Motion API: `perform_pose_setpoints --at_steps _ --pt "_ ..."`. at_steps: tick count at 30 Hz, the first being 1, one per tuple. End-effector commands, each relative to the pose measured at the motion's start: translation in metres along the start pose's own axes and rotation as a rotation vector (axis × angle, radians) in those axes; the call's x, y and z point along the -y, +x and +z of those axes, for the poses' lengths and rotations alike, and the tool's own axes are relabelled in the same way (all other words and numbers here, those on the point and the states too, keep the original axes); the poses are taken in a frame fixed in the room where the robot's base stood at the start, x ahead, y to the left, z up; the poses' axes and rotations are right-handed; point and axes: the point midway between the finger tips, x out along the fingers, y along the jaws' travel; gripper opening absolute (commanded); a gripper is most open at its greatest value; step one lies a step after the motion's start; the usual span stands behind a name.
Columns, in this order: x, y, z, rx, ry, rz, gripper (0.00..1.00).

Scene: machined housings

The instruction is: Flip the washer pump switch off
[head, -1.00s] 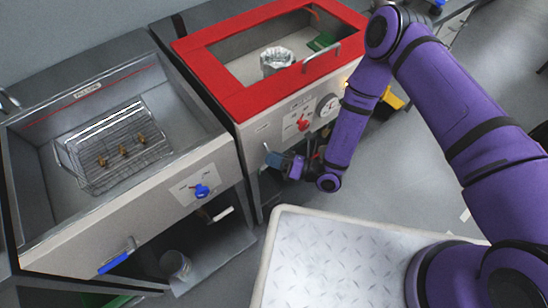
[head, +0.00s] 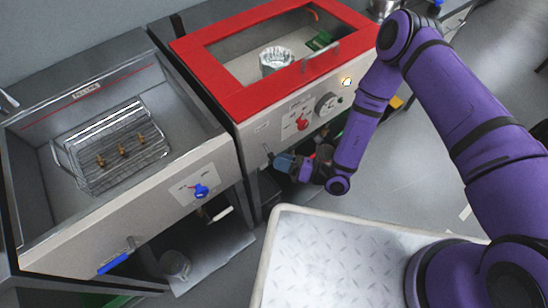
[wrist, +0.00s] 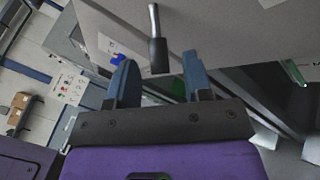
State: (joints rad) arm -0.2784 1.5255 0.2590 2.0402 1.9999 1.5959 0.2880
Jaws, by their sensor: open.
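The red-framed machine (head: 222,84) has a red switch (head: 302,123) on a small plate on its pale front panel. I cannot read the plate, so I cannot tell whether this is the washer pump switch. My gripper (head: 279,159) is open, low in front of that panel, below and left of the red switch. In the wrist view my gripper (wrist: 158,82) shows its two blue fingers spread apart. A metal lever with a black grip (wrist: 157,52) sticks out just beyond and between the fingertips. I see no contact with it. The red switch is not seen in the wrist view.
A grey basin (head: 95,217) at left holds a wire basket and has a blue switch (head: 201,191) and a blue-handled lever (head: 115,262). A round dial (head: 327,103) and a lit lamp (head: 346,81) sit right of the red switch. A metal-topped surface (head: 330,262) stands in front.

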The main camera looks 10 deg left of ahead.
Motion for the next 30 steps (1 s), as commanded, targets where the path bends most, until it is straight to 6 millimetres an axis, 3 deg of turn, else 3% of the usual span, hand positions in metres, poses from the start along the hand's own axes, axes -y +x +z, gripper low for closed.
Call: perform_pose_setpoints --at_steps 6,12,18,30 --pt "0.001 -0.043 0.000 0.002 0.002 -0.004 0.46" --pt "0.001 -0.069 0.000 0.002 0.001 -0.002 0.46" --pt "0.001 -0.079 0.000 0.001 0.000 -0.001 0.46" --pt "0.000 -0.079 0.000 0.001 0.000 -0.001 0.46"
